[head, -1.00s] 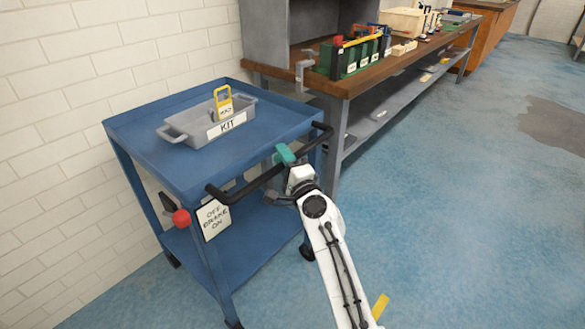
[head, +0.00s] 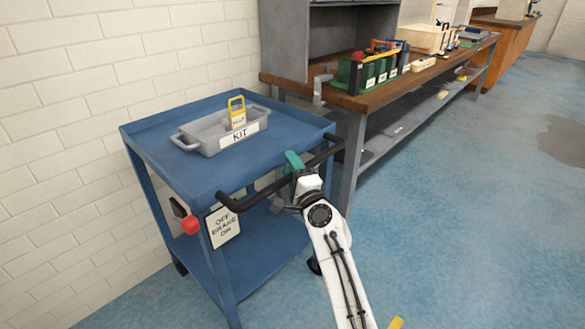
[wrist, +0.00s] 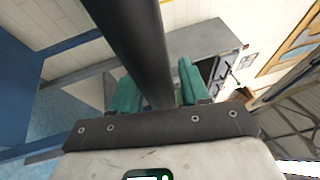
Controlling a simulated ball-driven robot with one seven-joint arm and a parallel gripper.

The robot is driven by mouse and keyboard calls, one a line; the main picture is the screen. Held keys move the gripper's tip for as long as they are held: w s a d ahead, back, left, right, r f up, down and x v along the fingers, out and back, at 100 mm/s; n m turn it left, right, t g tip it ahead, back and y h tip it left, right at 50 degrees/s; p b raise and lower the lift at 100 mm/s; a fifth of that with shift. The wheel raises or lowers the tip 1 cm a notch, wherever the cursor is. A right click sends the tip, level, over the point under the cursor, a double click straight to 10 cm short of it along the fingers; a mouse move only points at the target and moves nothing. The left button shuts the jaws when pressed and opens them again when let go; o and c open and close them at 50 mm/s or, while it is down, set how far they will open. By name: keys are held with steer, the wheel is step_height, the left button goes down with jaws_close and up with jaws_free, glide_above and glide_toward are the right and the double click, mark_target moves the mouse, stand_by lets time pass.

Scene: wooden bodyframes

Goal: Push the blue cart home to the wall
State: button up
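The blue cart (head: 170,165) stands beside the white brick wall (head: 90,60), its left side along the wall. Its black handle bar (head: 262,193) runs along the near right side. My gripper (head: 293,162), with green fingers, is on this bar. In the wrist view the dark bar (wrist: 138,45) passes between both fingers (wrist: 160,90), which close around it. A red brake knob (head: 190,224) sits at the cart's near corner beside an OFF / BRAKE / ON plate (head: 223,226). I cannot tell the brake's setting. A gap between cart and wall is hard to judge.
A grey tray marked KIT (head: 205,138) with a yellow padlock-like item (head: 237,112) rests on the cart top. A wooden workbench (head: 350,103) with tool carriers stands close behind the cart at right. Blue floor (head: 450,220) is clear on the right.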

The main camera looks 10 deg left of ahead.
steer(key=shift+d, duration=0.1)
steer(key=p+v, duration=0.3)
steer(key=v, duration=0.7)
steer(key=shift+s+d, duration=0.15)
steer(key=shift+s, duration=0.2)
